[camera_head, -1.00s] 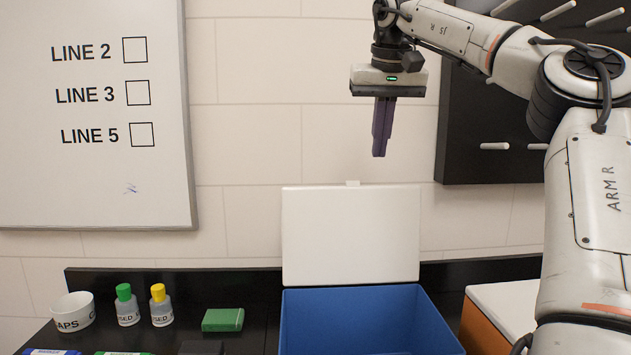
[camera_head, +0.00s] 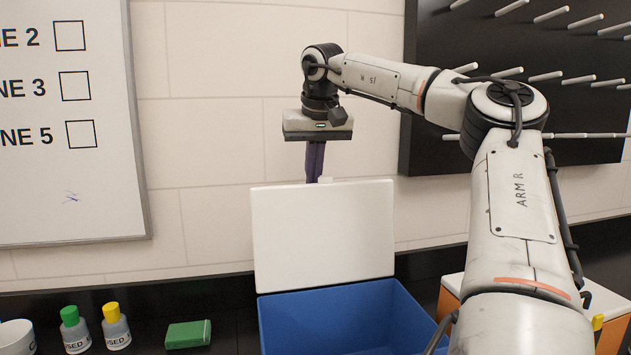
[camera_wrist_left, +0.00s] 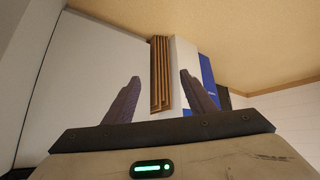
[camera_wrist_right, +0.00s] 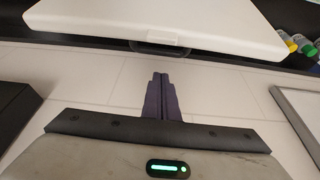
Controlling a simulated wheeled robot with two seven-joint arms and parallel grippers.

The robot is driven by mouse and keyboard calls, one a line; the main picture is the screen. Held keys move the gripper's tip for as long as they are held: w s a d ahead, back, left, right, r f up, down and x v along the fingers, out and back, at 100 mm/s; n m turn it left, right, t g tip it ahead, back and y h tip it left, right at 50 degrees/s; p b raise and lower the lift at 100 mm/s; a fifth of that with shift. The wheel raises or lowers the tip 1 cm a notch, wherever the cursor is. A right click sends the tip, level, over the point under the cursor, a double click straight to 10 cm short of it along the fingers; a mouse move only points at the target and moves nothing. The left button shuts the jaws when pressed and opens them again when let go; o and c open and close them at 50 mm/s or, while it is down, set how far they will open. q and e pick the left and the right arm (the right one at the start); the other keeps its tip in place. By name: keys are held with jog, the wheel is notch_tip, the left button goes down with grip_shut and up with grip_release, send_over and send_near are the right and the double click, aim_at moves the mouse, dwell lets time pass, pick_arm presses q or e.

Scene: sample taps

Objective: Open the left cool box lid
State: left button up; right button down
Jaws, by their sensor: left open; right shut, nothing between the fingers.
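The left cool box is a blue box (camera_head: 345,318) with a white lid (camera_head: 323,236), low in the middle of the head view. The lid stands raised, roughly upright, at the back of the box. My right gripper (camera_head: 315,178) is shut and empty, pointing down at the lid's top edge near its small tab. In the right wrist view the shut fingers (camera_wrist_right: 160,78) point toward the lid (camera_wrist_right: 160,22) and its dark handle (camera_wrist_right: 160,48); contact cannot be told. My left gripper (camera_wrist_left: 155,88) shows only in its wrist view, open with nothing between the fingers.
An orange box with a white lid (camera_head: 455,283) stands to the right, partly behind my right arm. A green block (camera_head: 188,334) and bottles with green (camera_head: 75,330) and yellow caps (camera_head: 116,326) stand left. A dark peg board (camera_head: 520,90) hangs on the wall.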

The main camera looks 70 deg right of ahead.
aim_at(322, 180)
pick_arm(q)
jog(key=shift+w+r, duration=0.4)
jog(key=shift+w, duration=0.2)
pick_arm(e)
jog(key=shift+s+a, duration=0.45)
jog(key=shift+a, duration=0.15)
jog(key=shift+s+a, duration=0.4)
jog(key=shift+a, duration=0.2)
jog(key=shift+t+h, duration=0.7)
jog(key=shift+h, duration=0.2)
jog(key=s+a+b, duration=0.1)
jog(key=s+a+r+b, duration=0.1)
jog(key=a, duration=0.1)
jog(key=s+a+b, duration=0.1)
jog(key=b, duration=0.1)
jog(key=shift+s+a+r, duration=0.15)
jog(key=shift+a+r, duration=0.05)
jog(key=shift+r, duration=0.2)
jog(key=shift+a, duration=0.1)
pick_arm(q)
jog(key=f, duration=0.2)
jog(key=s+f, duration=0.1)
jog(key=f, duration=0.1)
jog(key=shift+s+f, duration=0.1)
